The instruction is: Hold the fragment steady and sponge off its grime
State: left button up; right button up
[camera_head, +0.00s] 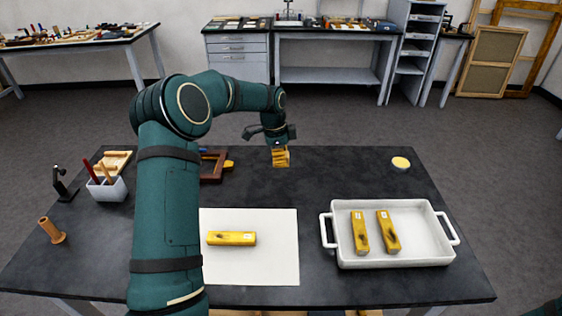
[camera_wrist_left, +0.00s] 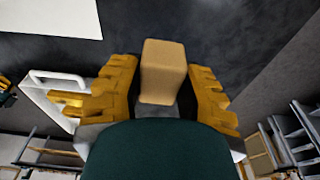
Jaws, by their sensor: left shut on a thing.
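In the head view the sponge is hard to tell from the fingers. My right gripper is out of view.
A white tray (camera_head: 420,261) at right holds two golden bars with dark patches. A round yellow thing (camera_head: 401,162) lies at the far right. The table's far middle is clear.

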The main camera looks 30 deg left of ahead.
pick_arm(q)
jog(key=o, duration=0.3)
jog(key=c, duration=0.4)
jog(key=shift+d, duration=0.1)
